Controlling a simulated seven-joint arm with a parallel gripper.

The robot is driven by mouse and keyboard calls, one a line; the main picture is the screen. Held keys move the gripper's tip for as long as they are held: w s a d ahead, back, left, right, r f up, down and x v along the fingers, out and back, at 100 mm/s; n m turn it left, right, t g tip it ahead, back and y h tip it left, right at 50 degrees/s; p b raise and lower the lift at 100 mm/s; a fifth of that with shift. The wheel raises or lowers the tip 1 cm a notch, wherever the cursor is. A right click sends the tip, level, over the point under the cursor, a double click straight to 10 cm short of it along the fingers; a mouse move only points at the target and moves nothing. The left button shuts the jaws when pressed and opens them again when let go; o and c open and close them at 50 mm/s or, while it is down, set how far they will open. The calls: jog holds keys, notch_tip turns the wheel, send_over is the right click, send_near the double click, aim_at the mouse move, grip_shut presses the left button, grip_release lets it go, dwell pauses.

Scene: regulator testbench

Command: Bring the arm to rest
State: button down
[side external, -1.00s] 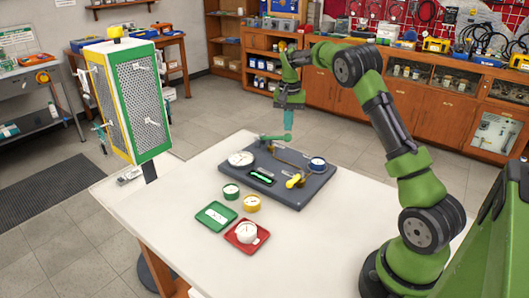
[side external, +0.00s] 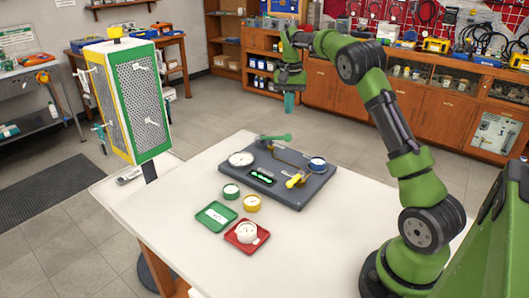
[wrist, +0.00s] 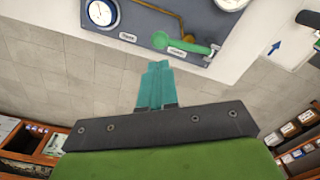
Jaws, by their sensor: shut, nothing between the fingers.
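My gripper (side external: 289,103) is raised above and behind the far edge of the testbench board (side external: 318,190), with its teal fingers pointing down. In the wrist view my gripper (wrist: 158,66) shows its teal fingers together with nothing between them. The board carries a large white gauge (side external: 241,159), a green lever handle (side external: 275,137), a yellow handle (side external: 294,181), a blue-rimmed gauge (side external: 317,164) and a green-lit display (side external: 263,176). The green lever (wrist: 180,42) also shows in the wrist view, apart from the fingers.
On the white table (side external: 180,215) lie a green-rimmed gauge (side external: 231,191), a yellow-rimmed gauge (side external: 252,203), a green tray (side external: 205,222) with a label, and a red tray (side external: 233,241) holding a white gauge (side external: 246,232). A perforated panel tower (side external: 140,105) stands at the left edge.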

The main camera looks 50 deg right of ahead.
jog(key=shift+s+a+f, duration=0.1)
jog(key=shift+s+f, duration=0.15)
jog(key=shift+f, duration=0.25)
jog(key=shift+s+a+f, duration=0.1)
jog(key=shift+s+f, duration=0.15)
jog(key=shift+f, duration=0.25)
jog(key=s+a+r+n+t+y, duration=0.1)
jog(key=s+a+r+n+t, duration=0.2)
jog(key=s+a, duration=0.8)
jog(key=s+a+r+n+t+y, duration=0.1)
jog(key=s+a+r+n+t, duration=0.3)
jog(key=s+a, duration=0.7)
jog(key=a+r+n, duration=0.1)
jog(key=a, duration=0.6)
jog(key=shift+s, duration=0.15)
